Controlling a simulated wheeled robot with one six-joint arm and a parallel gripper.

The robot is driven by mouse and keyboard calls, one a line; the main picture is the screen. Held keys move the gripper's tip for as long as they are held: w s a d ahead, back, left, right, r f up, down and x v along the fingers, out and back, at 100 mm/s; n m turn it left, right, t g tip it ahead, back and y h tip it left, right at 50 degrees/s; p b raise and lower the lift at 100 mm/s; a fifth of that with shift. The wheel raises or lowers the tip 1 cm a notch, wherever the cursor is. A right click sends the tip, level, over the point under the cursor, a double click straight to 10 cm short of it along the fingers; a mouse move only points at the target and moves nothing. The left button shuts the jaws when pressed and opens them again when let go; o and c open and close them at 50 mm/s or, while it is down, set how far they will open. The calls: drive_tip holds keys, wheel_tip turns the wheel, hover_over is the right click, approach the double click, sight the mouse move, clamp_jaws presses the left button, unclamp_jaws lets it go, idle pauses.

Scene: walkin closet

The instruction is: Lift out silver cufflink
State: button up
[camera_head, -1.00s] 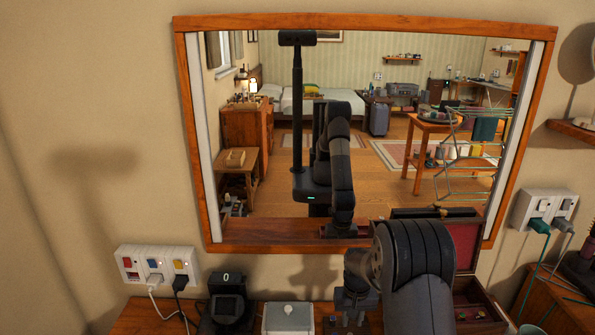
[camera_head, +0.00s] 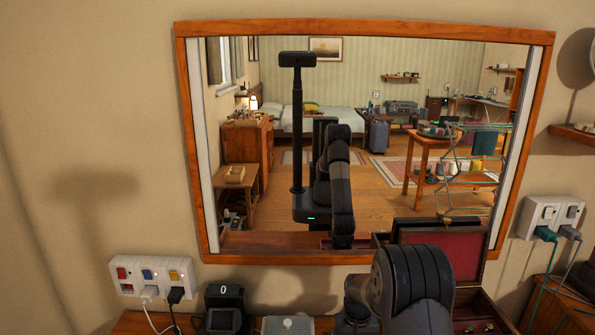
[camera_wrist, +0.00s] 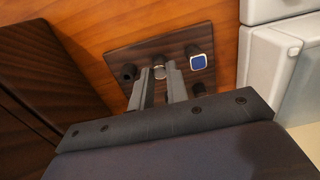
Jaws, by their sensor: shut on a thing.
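The silver cufflink (camera_wrist: 159,72) is a small round, shiny piece at the fingertips of my gripper (camera_wrist: 160,70) in the wrist view. My gripper is shut on it, over a dark wooden board (camera_wrist: 118,58). I cannot tell if the cufflink is clear of the board. A blue square cufflink (camera_wrist: 198,62) with a silver rim sits on the board just right of the fingers. In the head view my arm hides the gripper and the silver cufflink.
Dark pegs stand on the board, one (camera_wrist: 128,72) left of the fingers. A white case (camera_wrist: 277,60) stands close on the right. An open dark box with a red-lined lid (camera_head: 441,250) is right of my arm. A large mirror (camera_head: 548,120) stands behind.

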drive_tip(key=shift+r, duration=0.15)
drive_tip(key=shift+r+p, duration=1.7)
drive_tip(key=shift+r, duration=1.15)
drive_tip(key=shift+s, duration=0.1)
